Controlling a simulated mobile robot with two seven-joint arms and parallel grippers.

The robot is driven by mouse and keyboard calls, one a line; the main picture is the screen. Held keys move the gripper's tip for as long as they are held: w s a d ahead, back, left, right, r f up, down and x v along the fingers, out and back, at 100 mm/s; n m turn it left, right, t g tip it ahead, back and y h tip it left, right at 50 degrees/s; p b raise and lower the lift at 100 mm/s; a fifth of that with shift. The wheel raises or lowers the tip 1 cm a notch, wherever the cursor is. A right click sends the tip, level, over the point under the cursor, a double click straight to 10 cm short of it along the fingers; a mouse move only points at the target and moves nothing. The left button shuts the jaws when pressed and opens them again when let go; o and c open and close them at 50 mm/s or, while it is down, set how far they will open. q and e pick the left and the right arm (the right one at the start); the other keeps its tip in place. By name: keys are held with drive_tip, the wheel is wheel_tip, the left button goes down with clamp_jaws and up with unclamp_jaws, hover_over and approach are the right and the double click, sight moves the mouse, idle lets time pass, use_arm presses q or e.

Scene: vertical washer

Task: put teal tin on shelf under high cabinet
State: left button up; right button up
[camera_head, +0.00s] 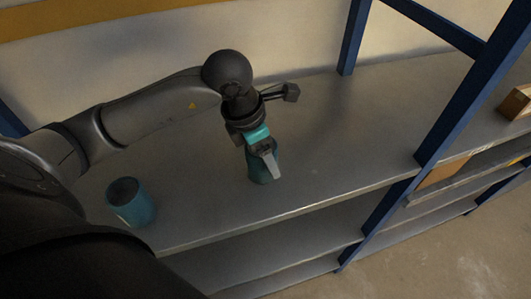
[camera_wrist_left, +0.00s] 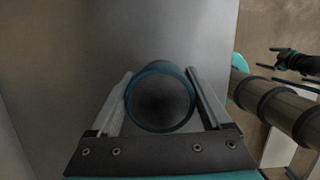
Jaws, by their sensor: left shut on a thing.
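A teal tin (camera_head: 257,174) stands upright between the fingers of my left gripper (camera_head: 264,164), low over the grey shelf board (camera_head: 335,165). I cannot tell whether its base touches the board. In the left wrist view, I look down into the tin's open round mouth (camera_wrist_left: 160,100), with one finger against each side. The left gripper is shut on this tin. A second teal tin (camera_head: 130,203) stands upright and open-topped near the board's front edge at the left, apart from the gripper. A dark gripper-like part, perhaps my right gripper (camera_wrist_left: 290,64), shows small at the wrist view's right edge.
Blue posts (camera_head: 385,205) frame the shelf, and a blue beam (camera_head: 435,25) crosses above at the right. A lower board (camera_head: 270,250) lies underneath. A cardboard box (camera_head: 517,103) stands in the right bay. The board right of the held tin is clear.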

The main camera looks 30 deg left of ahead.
use_arm(q)
drive_tip(key=shift+f, duration=0.2)
drive_tip(key=o, duration=1.4)
drive_tip(key=shift+r, duration=0.1)
drive_tip(key=shift+o, duration=0.2)
drive_tip(key=shift+r, duration=0.15)
drive_tip(key=p+v, duration=0.1)
drive_tip(key=v, duration=1.1)
drive_tip(key=shift+p, duration=0.3)
